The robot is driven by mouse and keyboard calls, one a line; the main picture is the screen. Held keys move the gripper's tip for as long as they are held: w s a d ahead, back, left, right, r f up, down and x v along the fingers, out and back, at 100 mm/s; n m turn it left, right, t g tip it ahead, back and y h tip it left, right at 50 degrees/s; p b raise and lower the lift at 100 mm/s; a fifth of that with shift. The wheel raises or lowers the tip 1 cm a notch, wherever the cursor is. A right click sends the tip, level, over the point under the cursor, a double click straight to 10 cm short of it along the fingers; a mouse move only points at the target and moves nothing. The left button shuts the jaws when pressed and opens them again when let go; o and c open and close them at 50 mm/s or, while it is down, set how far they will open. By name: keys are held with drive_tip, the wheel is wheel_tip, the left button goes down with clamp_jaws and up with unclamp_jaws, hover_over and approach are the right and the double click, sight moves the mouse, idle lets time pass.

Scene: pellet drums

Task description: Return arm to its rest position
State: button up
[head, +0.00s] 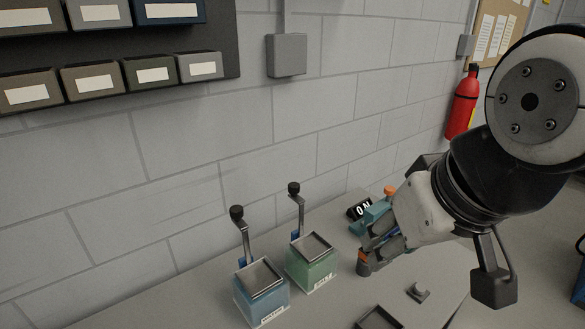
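My gripper (370,250) hangs over the right part of the table, at the end of my arm, which comes in from the right. Its fingers point down and left, beside a teal piece (374,214) with an orange knob. I cannot tell whether the fingers touch that piece or whether they are apart. No held object can be made out.
A blue drum (261,296) and a green drum (312,264), each with a metal lid and a black-knobbed lever, stand left of my gripper. A black display (359,208), small grey part (418,292) and dark tray (377,318) are nearby. A wall stands behind.

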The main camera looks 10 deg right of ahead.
drive_tip(key=w+f+b, duration=0.6)
drive_tip(key=w, duration=0.2)
drive_tip(key=shift+f, duration=0.3)
idle(0.4)
